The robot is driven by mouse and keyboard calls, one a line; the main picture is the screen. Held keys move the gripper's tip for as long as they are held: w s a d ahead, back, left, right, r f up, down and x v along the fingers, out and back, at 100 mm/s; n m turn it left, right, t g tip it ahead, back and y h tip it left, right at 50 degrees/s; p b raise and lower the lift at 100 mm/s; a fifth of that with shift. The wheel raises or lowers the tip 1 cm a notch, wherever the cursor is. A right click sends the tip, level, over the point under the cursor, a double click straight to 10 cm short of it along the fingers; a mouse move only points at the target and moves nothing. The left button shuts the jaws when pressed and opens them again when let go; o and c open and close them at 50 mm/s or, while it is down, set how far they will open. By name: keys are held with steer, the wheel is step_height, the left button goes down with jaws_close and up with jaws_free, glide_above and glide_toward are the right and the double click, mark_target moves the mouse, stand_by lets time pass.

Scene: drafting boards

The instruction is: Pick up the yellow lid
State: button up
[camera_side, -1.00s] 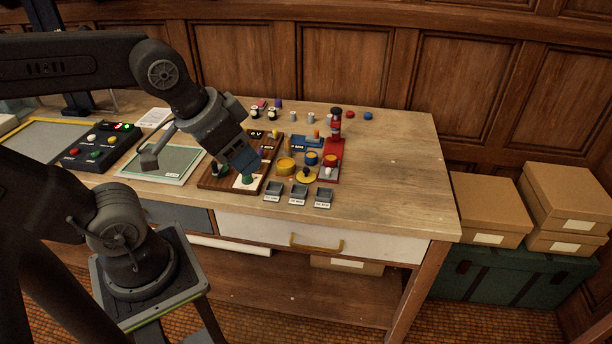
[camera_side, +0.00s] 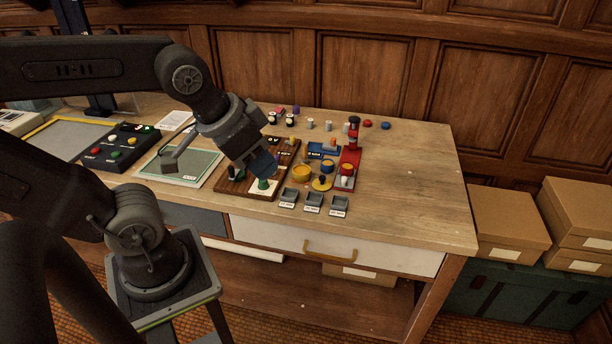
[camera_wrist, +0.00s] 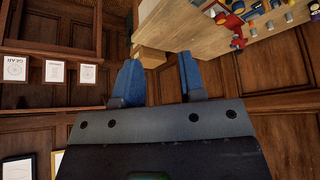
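The yellow lid (camera_side: 322,183) looks like a small flat yellow disc with a dark knob, lying on the workbench in the side view. It is just right of and in front of a round yellow pot (camera_side: 301,173). My gripper (camera_side: 263,163) is to the left of the lid, above a dark wooden board, with its blue fingers apart from the lid. In the wrist view my gripper (camera_wrist: 161,80) has its two blue fingers spread with nothing between them. I cannot make out the lid in the wrist view.
A green piece (camera_side: 263,184) stands below my gripper on the wooden board (camera_side: 232,186). Three small grey trays (camera_side: 314,203) sit in front of the lid. A red stand (camera_side: 348,160) rises to its right. The bench's right side (camera_side: 415,180) is clear.

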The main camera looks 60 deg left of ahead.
steer(key=n+g, duration=0.6)
steer(key=n, duration=1.2)
glide_above(322, 177)
step_height(322, 177, down, 23)
steer(key=shift+w+f, duration=0.1)
steer(key=shift+f, duration=2.8)
steer(key=shift+c, duration=0.3)
